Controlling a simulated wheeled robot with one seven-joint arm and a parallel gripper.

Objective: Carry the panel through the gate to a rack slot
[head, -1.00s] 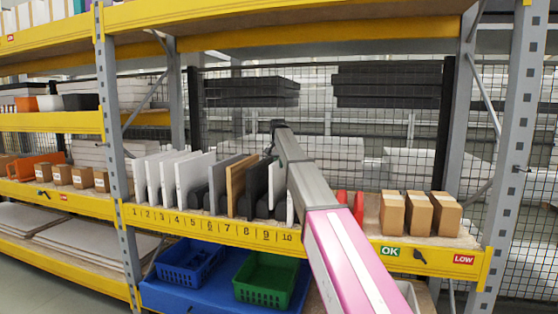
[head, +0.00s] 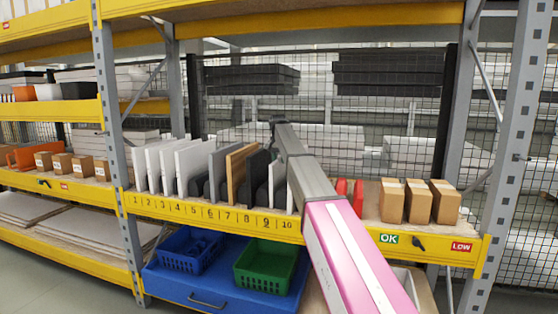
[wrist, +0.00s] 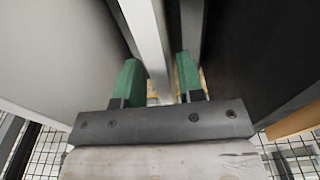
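In the wrist view my gripper (wrist: 158,80) shows two green fingers standing apart on a dark crossbar. The narrow edge of a white panel (wrist: 145,35) runs down between them. Slim gaps seem to show beside it, so I see no firm hold. In the head view my arm hides the gripper behind it, near the high-numbered slots. Several panels stand upright in the numbered rack (head: 215,218): white ones (head: 160,170) at left, a wood-coloured one (head: 237,172), a dark one (head: 257,172) and a white one (head: 277,180) beside my arm. I cannot make out the gate.
Large panel faces crowd my gripper in the wrist view, a pale one (wrist: 55,60) at left and a black one (wrist: 265,60) at right. Cardboard boxes (head: 418,203) and red items (head: 350,190) stand right of my arm. Blue (head: 187,250) and green (head: 265,270) bins sit below.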

